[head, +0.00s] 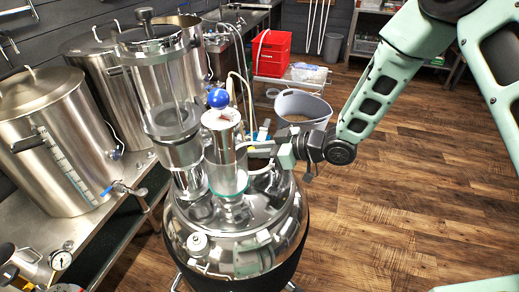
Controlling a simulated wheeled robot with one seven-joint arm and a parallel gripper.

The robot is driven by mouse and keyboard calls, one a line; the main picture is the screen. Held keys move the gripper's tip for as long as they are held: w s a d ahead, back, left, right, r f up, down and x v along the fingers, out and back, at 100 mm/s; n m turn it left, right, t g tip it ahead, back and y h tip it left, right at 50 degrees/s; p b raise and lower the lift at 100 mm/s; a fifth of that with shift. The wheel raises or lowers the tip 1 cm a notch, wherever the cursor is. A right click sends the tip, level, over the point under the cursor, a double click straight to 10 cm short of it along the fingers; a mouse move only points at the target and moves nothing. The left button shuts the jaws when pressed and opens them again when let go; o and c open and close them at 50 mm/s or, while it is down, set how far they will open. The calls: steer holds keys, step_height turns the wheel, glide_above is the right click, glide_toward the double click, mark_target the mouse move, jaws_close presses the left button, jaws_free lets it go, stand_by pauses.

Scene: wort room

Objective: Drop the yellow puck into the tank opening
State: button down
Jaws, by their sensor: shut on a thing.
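My gripper (252,148) reaches in from the right, beside the steel and glass fittings above the tank. It is shut, with a small pale yellow edge showing at its fingertips, which I take to be the yellow puck; most of it is hidden. The shiny steel tank (285,205) stands below the gripper. A short clear glass cylinder (228,180) rises from its lid, just left of and below the gripper. I cannot clearly make out the tank opening among the fittings.
A tall glass column (157,85) stands further left. Large steel kettles (55,140) line the left bench. A grey tub (302,108) and red crate (272,52) stand behind. The right floor is clear.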

steer(key=c, duration=1.3)
jaws_free()
steer(key=shift+d, duration=0.1)
steer(key=b+v, duration=0.3)
steer(key=v, duration=1.4)
steer(key=shift+d+r, duration=0.1)
